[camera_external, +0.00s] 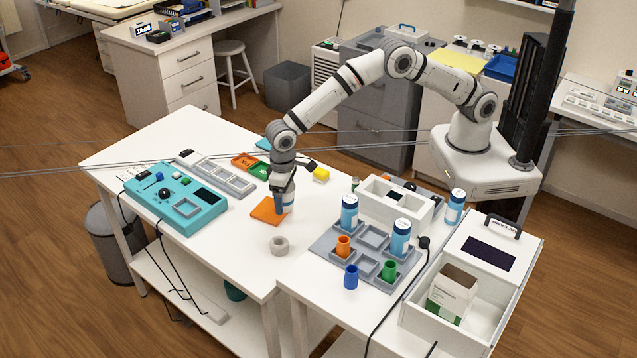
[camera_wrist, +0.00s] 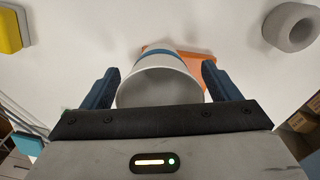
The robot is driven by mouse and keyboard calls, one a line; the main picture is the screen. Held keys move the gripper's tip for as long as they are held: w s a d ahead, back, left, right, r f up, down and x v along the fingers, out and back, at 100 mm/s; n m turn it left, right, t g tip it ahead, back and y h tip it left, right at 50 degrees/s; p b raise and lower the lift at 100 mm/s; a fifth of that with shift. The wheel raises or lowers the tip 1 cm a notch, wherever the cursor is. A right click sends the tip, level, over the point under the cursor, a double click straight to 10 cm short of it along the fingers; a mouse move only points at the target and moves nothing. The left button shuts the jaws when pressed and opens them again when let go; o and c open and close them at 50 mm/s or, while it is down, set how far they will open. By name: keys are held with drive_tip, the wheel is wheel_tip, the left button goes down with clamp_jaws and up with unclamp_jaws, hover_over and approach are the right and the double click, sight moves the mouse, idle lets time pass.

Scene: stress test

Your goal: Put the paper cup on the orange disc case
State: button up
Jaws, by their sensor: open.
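The orange disc case (camera_external: 265,211) lies flat on the white table below my gripper (camera_external: 283,205). Its orange edge also shows in the wrist view (camera_wrist: 190,59), behind the cup. The paper cup (camera_wrist: 160,85), white with a blue band, has its open rim towards the wrist camera. It is between the two dark blue fingers of my gripper (camera_wrist: 160,90), which are open on either side of it. In the external view the fingers mostly hide the cup. It appears at the case's right part; I cannot tell whether its base rests fully on the case.
A grey ring (camera_external: 279,245) stands in front of the case. A teal panel (camera_external: 176,200) is to the left, and a yellow block (camera_external: 321,174) is behind to the right. A grey tray (camera_external: 330,245) with cans and small cups is at right. Thin cables cross the external view.

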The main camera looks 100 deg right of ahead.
wheel_tip(320, 180, up, 12)
drive_tip(key=b, duration=0.1)
drive_tip(key=s+d+r+n, duration=0.1)
drive_tip(key=s+d+r, duration=0.7)
drive_tip(key=s+r, duration=0.1)
drive_tip(key=s+d+r+n+t, duration=0.1)
drive_tip(key=s+d+r, duration=0.15)
drive_tip(key=s, duration=0.25)
drive_tip(key=s+d+r+t, duration=0.1)
drive_tip(key=s+d, duration=0.2)
drive_tip(key=s, duration=0.2)
drive_tip(key=s+d+f+n, duration=0.1)
drive_tip(key=s+d+f, duration=0.1)
drive_tip(key=s, duration=0.9)
drive_tip(key=s+d+f+n, duration=0.1)
drive_tip(key=s+d, duration=0.3)
drive_tip(key=s, duration=0.7)
drive_tip(key=shift+f+t, duration=0.4)
drive_tip(key=shift+f, duration=0.1)
